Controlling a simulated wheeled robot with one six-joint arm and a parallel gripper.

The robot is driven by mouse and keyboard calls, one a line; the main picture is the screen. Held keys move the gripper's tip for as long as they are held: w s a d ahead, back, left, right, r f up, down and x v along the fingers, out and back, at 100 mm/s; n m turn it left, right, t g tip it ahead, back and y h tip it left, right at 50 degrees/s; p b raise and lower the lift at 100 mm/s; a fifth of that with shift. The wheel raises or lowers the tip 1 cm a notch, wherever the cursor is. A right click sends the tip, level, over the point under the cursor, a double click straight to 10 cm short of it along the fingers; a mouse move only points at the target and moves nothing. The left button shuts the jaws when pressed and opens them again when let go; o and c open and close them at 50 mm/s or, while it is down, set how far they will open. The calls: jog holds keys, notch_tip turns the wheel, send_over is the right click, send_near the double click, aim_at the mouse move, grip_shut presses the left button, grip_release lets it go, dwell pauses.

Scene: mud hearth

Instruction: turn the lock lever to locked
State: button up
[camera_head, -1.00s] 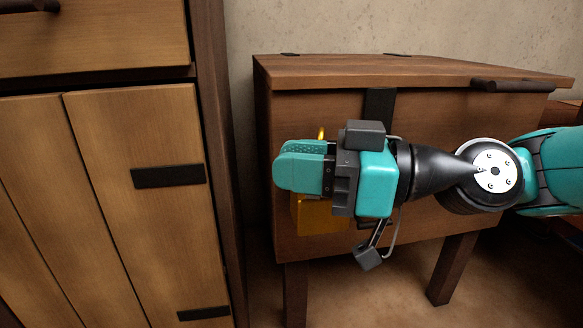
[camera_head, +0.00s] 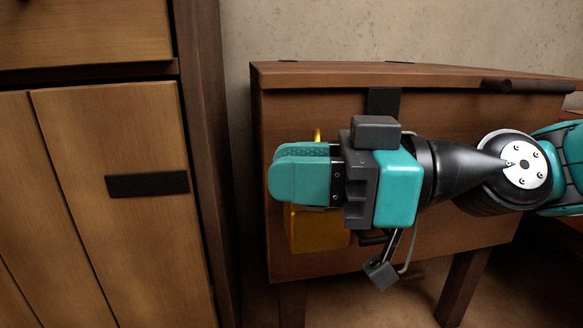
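A yellow lock body (camera_head: 318,232) sits on the front of the wooden chest (camera_head: 450,235), with a thin yellow upright piece (camera_head: 317,135) showing above my gripper. A short dark bar (camera_head: 373,238) sticks out at the lock's right side; I cannot tell for sure whether it is the lock lever. My gripper (camera_head: 288,175), with teal fingers pointing left, is in front of the lock and hides its upper middle. The near finger covers most of the far one, so the gap between them cannot be judged. I cannot see whether the fingers touch the lock.
The chest has a lid with a dark handle (camera_head: 528,87) and a dark strap (camera_head: 383,102). A tall wooden cabinet (camera_head: 115,235) with dark fittings stands close on the left. A plaster wall (camera_head: 400,30) is behind. Free floor shows under the chest.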

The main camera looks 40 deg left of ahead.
jog(key=o, duration=0.4)
jog(key=shift+o, duration=0.2)
jog(key=shift+r, duration=0.1)
notch_tip(320, 180, up, 20)
jog(key=p, duration=1.3)
